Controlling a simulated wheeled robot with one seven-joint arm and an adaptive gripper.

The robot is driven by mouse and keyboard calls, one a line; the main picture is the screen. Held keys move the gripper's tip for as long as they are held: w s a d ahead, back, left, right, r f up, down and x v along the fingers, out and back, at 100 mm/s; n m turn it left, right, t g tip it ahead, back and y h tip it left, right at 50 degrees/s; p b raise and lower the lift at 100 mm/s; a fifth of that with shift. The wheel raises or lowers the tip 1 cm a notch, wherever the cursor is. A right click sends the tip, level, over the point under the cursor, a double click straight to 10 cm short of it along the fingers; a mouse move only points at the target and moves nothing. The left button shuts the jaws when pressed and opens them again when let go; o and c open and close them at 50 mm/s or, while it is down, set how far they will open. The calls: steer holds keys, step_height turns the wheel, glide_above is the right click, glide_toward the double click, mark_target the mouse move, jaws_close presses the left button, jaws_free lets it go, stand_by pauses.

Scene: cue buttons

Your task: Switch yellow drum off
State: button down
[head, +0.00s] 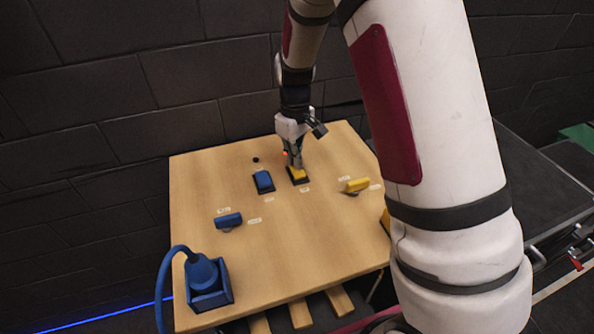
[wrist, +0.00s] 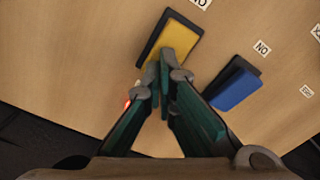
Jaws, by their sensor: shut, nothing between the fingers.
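A yellow rocker-like switch (head: 299,174) on a dark base sits toward the back of the wooden board. It also shows in the wrist view (wrist: 184,33). My gripper (head: 297,165) points down at it with its fingers shut and empty. In the wrist view, the fingertips (wrist: 168,62) overlap the near end of the yellow face; I cannot tell whether they touch it. A yellow bar-shaped knob (head: 357,184) is to the right. Another yellow part (head: 385,221) is mostly hidden behind my arm. I cannot tell which of these is the drum.
A blue rocker-like switch (head: 263,181) is just left of the yellow one, also in the wrist view (wrist: 236,86). A blue bar-shaped knob (head: 228,220) and a blue socket with a cabled plug (head: 207,278) are nearer. The board's middle (head: 290,235) is clear. A dark wall stands behind.

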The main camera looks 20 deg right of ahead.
steer(key=shift+f, duration=0.15)
steer(key=shift+r+p, duration=0.85)
steer(key=shift+r, duration=2.7)
steer(key=s+r+m+t, duration=0.4)
steer(key=s+r, duration=1.5)
steer(key=s+r+m+t, duration=0.1)
steer(key=s+m, duration=0.1)
steer(key=s, duration=0.7)
steer(key=shift+s+t, duration=0.25)
steer(key=shift+t, duration=0.05)
